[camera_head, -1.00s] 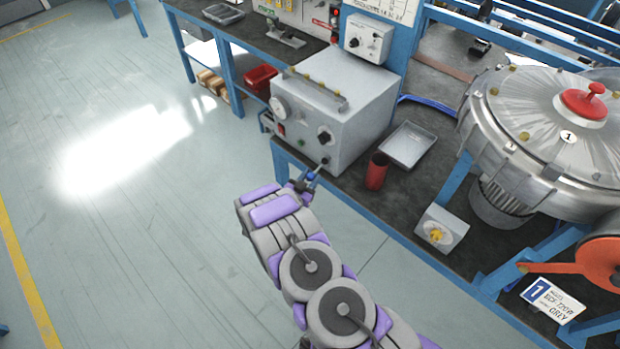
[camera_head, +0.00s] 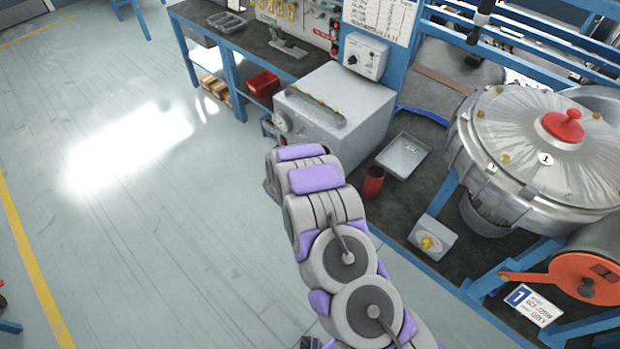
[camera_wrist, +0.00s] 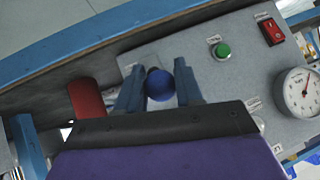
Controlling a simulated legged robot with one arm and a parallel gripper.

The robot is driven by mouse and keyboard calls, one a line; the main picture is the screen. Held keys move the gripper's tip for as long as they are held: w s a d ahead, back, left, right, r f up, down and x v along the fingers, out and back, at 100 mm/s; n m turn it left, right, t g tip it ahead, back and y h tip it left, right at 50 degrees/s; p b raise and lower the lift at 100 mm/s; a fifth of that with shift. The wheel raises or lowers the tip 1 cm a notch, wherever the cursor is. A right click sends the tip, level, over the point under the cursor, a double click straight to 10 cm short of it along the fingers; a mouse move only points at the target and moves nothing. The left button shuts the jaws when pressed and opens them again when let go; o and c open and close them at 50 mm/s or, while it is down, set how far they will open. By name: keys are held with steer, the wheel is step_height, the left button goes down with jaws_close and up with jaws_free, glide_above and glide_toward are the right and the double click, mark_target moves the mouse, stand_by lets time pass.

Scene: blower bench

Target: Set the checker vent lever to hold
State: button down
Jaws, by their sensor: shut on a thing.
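The checker is a grey box (camera_head: 335,108) on the bench, with a round gauge (camera_head: 283,122) at its front left. In the wrist view its front panel (camera_wrist: 235,85) fills the right side. The vent lever's blue ball knob (camera_wrist: 160,85) sits between the two fingers of my gripper (camera_wrist: 161,78), which is shut on it. The lever's shaft and its position marks are hidden. In the head view my arm covers my gripper, the lever and the lower part of the checker front.
A green button (camera_wrist: 221,50), a red switch (camera_wrist: 271,32) and the gauge are on the panel near my gripper. A red cup (camera_head: 373,183) and a metal tray (camera_head: 403,155) stand right of the checker.

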steer(key=shift+r, duration=0.1)
stand_by(0.3)
steer(key=c, duration=0.8)
jaws_free()
steer(key=shift+w+a, duration=0.1)
steer(key=shift+s+r, duration=0.25)
steer(key=shift+s, duration=0.15)
steer(key=p+v, duration=0.1)
steer(key=v, duration=1.5)
steer(key=shift+a+r+p, duration=0.2)
steer(key=shift+r+p, duration=0.05)
steer(key=shift+p, duration=0.1)
steer(key=shift+w, duration=0.1)
